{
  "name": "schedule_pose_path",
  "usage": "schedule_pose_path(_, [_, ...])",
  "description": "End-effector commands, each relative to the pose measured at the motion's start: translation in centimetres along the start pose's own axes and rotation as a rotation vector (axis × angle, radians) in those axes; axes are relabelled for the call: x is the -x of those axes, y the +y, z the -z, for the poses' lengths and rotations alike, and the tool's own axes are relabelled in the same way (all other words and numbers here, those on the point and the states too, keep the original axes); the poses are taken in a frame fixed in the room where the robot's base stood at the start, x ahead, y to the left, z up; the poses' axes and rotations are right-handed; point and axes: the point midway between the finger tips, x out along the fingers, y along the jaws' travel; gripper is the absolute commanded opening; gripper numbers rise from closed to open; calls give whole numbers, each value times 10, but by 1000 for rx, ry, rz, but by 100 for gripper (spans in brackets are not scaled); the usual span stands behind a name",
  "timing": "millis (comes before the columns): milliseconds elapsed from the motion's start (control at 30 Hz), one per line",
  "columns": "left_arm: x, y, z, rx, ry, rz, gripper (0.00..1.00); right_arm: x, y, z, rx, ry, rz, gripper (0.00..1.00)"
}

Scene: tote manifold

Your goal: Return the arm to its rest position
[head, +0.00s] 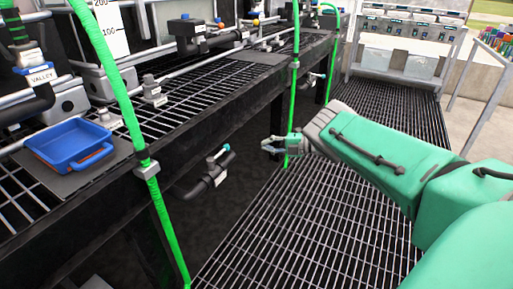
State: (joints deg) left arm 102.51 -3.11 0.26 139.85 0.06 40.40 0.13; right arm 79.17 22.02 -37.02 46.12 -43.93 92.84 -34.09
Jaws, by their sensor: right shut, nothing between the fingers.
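My right arm (385,160) is green and reaches in from the right edge of the head view. Its right gripper (268,145) is shut and empty. It hangs in the air over the grated walkway, beside a green hose and to the right of the black bench frame. My left gripper is not in view.
A blue tray (68,141) sits on the grated bench (192,100) at left. Green hoses (117,85) run down the bench front. A black pipe valve (207,176) sticks out below the bench edge. The walkway grating (290,225) is clear. A rack (405,40) stands behind.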

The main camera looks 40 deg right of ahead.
Motion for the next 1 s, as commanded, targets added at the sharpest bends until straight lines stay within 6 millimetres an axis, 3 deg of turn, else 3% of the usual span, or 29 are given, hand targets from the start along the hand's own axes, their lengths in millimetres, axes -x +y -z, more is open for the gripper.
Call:
schedule_pose_path(667, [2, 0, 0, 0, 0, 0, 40, 0, 0, -1, -26, -23, -6, 0])
schedule_pose_path(867, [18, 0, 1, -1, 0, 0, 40, -4, -16, 4, -306, -262, -44, 0])
schedule_pose_path(1000, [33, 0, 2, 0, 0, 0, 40, -2, -51, 38, -638, -505, -42, 0])
